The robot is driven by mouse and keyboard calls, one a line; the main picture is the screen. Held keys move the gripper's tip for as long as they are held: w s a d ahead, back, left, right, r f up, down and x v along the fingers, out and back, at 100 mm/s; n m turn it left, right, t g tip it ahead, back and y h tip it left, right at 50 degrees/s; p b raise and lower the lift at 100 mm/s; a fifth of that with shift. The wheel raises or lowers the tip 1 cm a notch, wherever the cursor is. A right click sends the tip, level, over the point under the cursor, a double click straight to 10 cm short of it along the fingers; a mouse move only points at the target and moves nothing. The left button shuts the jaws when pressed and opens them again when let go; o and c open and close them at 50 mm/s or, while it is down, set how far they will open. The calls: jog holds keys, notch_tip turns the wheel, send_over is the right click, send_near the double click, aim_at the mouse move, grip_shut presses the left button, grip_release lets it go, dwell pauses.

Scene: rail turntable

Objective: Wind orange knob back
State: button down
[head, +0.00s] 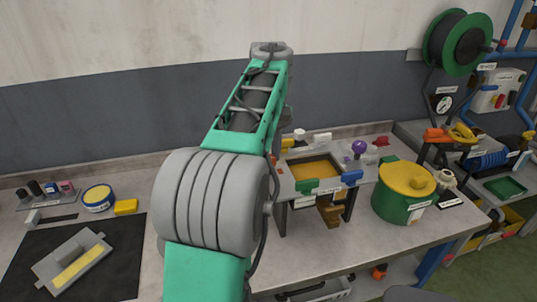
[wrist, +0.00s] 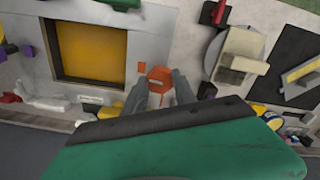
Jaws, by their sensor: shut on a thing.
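The orange knob (wrist: 159,75) shows in the wrist view, on the pale top beside the square yellow-brown deck (wrist: 92,53). My gripper (wrist: 160,84) has its two grey fingers on either side of the knob and is shut on it. Part of the knob lies hidden between the fingers. In the head view the deck (head: 312,168) sits on a raised stand on the bench, and my arm hides the gripper.
A green pot with a yellow lid (head: 405,184) stands right of the stand. A black mat (head: 110,270) with a grey tool lies at left.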

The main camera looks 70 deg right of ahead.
dwell(0.5)
jog(key=c, duration=1)
grip_release()
notch_tip(320, 180, up, 8)
jog(key=p, duration=0.7)
jog(key=shift+f, duration=0.1)
